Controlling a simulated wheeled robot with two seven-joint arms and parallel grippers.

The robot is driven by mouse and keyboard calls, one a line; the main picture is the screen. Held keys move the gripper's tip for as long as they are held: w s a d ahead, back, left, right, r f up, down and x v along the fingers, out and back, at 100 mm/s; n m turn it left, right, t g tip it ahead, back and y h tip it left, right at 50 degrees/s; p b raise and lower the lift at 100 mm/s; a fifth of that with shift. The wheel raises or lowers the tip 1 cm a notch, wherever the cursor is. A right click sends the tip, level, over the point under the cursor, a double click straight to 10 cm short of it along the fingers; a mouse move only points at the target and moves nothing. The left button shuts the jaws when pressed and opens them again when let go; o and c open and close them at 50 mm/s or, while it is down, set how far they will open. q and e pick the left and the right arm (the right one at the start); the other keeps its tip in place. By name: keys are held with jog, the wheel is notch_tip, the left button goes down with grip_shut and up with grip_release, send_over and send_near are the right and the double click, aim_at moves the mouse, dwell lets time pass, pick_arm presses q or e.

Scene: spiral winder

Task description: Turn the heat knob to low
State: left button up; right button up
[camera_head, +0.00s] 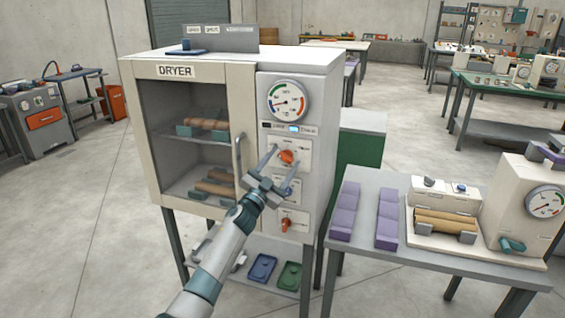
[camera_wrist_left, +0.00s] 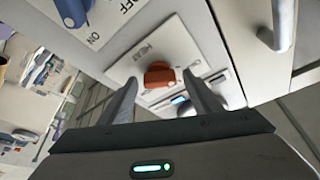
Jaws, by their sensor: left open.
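The dryer (camera_head: 241,200) stands in the middle of the head view with a control panel on its right side. The orange-red heat knob (camera_head: 287,157) sits on a white plate below the round gauge. It also shows in the left wrist view (camera_wrist_left: 159,75), under a label reading HEAT. My left gripper (camera_head: 281,168) is open in front of the panel, its fingers on either side of the knob; whether they touch it I cannot tell. In the left wrist view the fingers (camera_wrist_left: 165,95) flank the knob with gaps visible. My right gripper is out of view.
The dryer door's handle (camera_head: 238,160) is just left of my gripper. A grey table (camera_head: 365,232) with purple blocks stands to the right.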

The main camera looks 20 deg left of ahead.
pick_arm(q)
jog(key=shift+c, duration=0.4)
jog(key=c, duration=1)
jog(key=shift+o, duration=0.2)
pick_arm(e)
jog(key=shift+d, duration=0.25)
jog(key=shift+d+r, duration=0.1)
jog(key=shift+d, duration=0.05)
